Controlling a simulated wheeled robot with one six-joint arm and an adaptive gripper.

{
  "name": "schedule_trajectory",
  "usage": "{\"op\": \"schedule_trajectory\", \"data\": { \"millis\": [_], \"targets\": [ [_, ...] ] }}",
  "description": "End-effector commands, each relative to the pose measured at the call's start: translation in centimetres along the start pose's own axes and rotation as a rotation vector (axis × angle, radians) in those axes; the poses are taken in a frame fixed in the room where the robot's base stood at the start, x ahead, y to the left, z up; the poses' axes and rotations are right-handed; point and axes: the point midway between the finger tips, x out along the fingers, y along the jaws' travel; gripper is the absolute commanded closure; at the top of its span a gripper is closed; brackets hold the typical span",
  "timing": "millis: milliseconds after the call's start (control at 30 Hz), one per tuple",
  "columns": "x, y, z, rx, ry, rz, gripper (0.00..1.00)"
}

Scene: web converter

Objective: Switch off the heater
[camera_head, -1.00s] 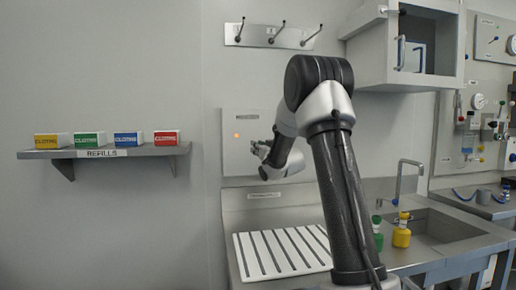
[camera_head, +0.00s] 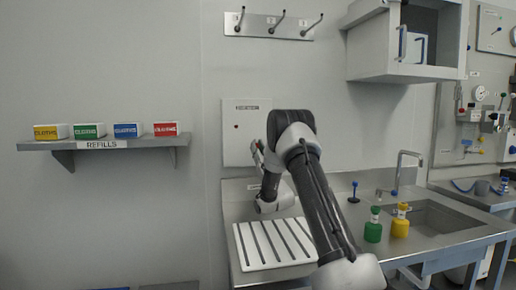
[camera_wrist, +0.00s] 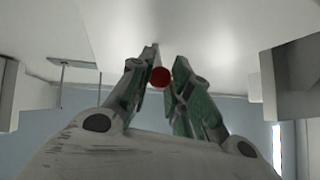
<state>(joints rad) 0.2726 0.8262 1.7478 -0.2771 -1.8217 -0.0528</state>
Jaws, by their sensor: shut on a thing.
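The heater panel (camera_head: 236,150) is a pale box on the wall above the counter, with a small label at its top. Its small round lamp (camera_head: 236,126) looks dark red and unlit. My gripper (camera_head: 257,152) is in front of the panel's right part, partly hidden by my arm. In the wrist view my gripper (camera_wrist: 161,75) points upward, its green-sided fingers shut on a red round knob (camera_wrist: 160,77). The knob's stem and the rest of the control are hidden.
A white ribbed drainer (camera_head: 243,250) lies on the counter below my arm. Green (camera_head: 373,228) and yellow (camera_head: 400,224) bottles stand beside the sink (camera_head: 440,222). A wall cabinet (camera_head: 375,52) is at upper right, a hook rail (camera_head: 262,24) above. A refill shelf (camera_head: 60,144) is left.

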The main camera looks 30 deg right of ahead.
Motion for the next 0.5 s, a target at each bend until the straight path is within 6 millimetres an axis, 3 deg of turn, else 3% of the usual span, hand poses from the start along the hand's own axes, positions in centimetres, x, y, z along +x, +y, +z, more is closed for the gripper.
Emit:
{"op": "schedule_trajectory", "data": {
  "millis": [500],
  "targets": [
    [-0.11, -0.05, 0.48, -0.016, 0.053, -0.002, 1.0]
  ]
}}
